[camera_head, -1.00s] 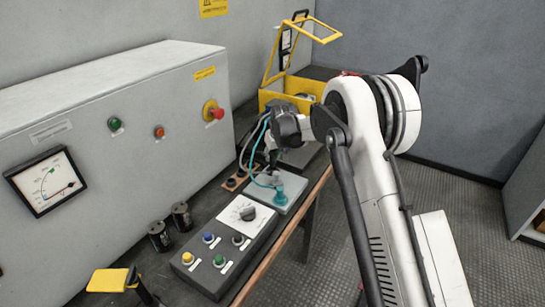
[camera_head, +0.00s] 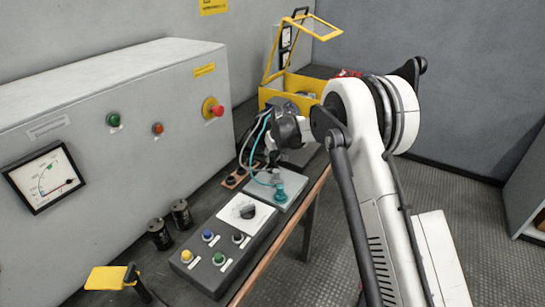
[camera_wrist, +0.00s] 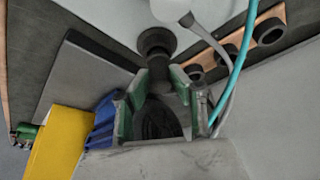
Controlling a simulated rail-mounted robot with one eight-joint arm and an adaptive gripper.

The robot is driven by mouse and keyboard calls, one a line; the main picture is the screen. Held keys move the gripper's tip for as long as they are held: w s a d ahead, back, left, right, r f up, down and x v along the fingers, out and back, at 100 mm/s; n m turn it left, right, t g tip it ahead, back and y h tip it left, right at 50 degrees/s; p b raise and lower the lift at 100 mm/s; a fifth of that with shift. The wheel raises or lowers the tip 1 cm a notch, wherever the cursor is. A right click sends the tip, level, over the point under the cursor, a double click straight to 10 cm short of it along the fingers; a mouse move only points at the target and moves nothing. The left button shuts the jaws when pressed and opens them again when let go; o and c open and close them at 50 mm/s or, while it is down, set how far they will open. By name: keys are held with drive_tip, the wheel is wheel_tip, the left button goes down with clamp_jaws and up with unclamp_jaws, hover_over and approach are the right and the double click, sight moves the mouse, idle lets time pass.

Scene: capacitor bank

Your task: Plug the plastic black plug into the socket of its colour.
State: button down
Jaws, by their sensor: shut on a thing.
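My gripper (camera_wrist: 150,98) has green-padded fingers on both sides of a dark stem below a round black plug (camera_wrist: 157,42); it appears shut on this plug. In the head view the gripper (camera_head: 274,156) is small and partly hidden by my wrist, above the bench near the wooden strip (camera_head: 240,178). The wrist view shows the strip's round black sockets (camera_wrist: 228,52) to the right of the plug, apart from it. The colours inside the sockets cannot be told. A teal plug (camera_head: 280,195) stands on a grey board (camera_head: 292,203).
Teal (camera_wrist: 236,75) and grey (camera_wrist: 226,103) cables run close beside the right finger. A yellow box with a raised lid (camera_head: 266,98) stands behind. A control panel with a dial and buttons (camera_head: 190,254) lies in front. The grey cabinet (camera_head: 90,130) bounds the left.

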drive_tip(key=shift+f+b, duration=0.35)
drive_tip(key=shift+f, duration=0.15)
drive_tip(key=c, duration=1.5)
unclamp_jaws()
drive_tip(key=shift+o, duration=0.2)
drive_tip(key=v, duration=1.2)
drive_tip(key=shift+d, duration=0.1)
